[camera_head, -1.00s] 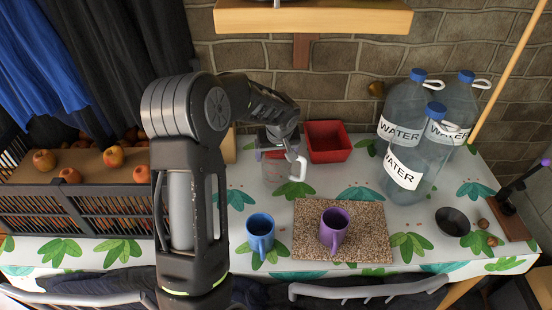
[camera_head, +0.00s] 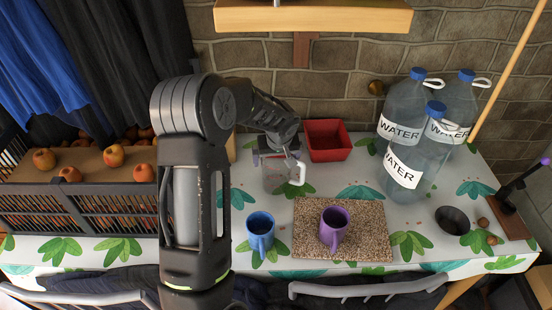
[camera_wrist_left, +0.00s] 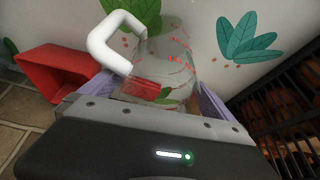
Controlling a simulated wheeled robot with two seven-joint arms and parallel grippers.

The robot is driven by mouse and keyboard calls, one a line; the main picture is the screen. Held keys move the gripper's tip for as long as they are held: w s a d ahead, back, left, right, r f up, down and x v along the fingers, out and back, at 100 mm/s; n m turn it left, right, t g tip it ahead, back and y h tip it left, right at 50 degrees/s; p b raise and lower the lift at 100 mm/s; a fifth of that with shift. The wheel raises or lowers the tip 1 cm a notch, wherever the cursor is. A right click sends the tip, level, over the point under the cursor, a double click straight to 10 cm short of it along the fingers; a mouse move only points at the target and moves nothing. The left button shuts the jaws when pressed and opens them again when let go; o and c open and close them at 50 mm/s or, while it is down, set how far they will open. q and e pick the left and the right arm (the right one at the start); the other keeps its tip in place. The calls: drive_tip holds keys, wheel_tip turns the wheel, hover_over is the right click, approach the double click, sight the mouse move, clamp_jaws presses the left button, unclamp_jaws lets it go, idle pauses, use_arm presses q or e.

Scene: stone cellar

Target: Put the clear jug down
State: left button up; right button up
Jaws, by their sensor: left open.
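The clear jug (camera_head: 278,178), see-through with red marks and a white handle, stands upright on the leaf-patterned table (camera_head: 235,170), left of the red tray. In the left wrist view the jug (camera_wrist_left: 165,62) lies between the purple fingers of my left gripper (camera_wrist_left: 155,92), its handle to the left. My left gripper (camera_head: 275,156) is open at the top of the jug in the head view. Whether a finger still touches the jug is hard to tell. My right gripper is not in view.
A red tray (camera_head: 327,154) stands close behind right of the jug. A blue mug (camera_head: 260,246) and a purple mug (camera_head: 333,240) on a speckled mat (camera_head: 372,222) stand in front. Water bottles (camera_head: 397,120) are at right, a fruit crate (camera_head: 40,222) at left.

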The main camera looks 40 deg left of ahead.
use_arm(q)
drive_tip(key=shift+r, duration=0.1)
drive_tip(key=shift+r, duration=0.15)
drive_tip(key=b+v, duration=0.1)
drive_tip(key=v, duration=1)
drive_tip(key=shift+r+b, duration=0.3)
drive_tip(key=shift+r, duration=0.1)
drive_tip(key=shift+s+d+f, duration=0.1)
drive_tip(key=shift+s, duration=0.05)
